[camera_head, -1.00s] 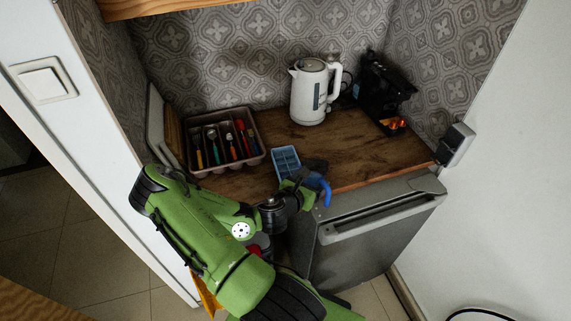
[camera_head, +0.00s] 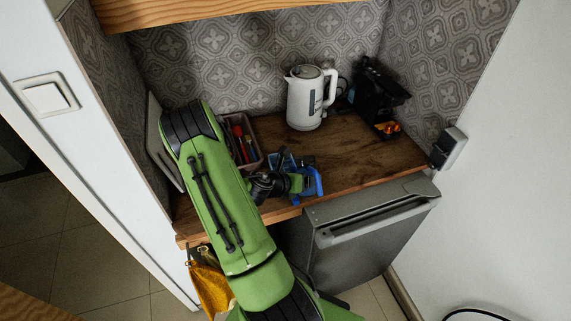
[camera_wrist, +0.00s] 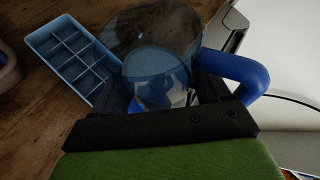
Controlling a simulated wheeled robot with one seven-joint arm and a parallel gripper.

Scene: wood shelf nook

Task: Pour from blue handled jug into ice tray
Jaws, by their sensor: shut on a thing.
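The clear jug (camera_wrist: 158,35) with its blue handle (camera_wrist: 235,72) is in my gripper, seen from above in the wrist view. My gripper (camera_wrist: 165,95) is shut on the jug, its fingers at the jug's side beside the handle. In the head view the blue handle (camera_head: 312,183) shows near the counter's front edge, with my gripper (camera_head: 298,182) at it. The light blue ice tray (camera_wrist: 72,58) lies on the wooden counter, left of the jug in the wrist view. In the head view the tray (camera_head: 279,161) is mostly hidden behind my gripper and the jug. I cannot tell the jug's exact tilt.
A white kettle (camera_head: 306,98) stands at the back of the counter (camera_head: 355,150). A black machine (camera_head: 376,92) is at the back right. A cutlery tray (camera_head: 257,158) is partly hidden behind my arm. A grey appliance (camera_head: 365,240) stands below the counter's front edge.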

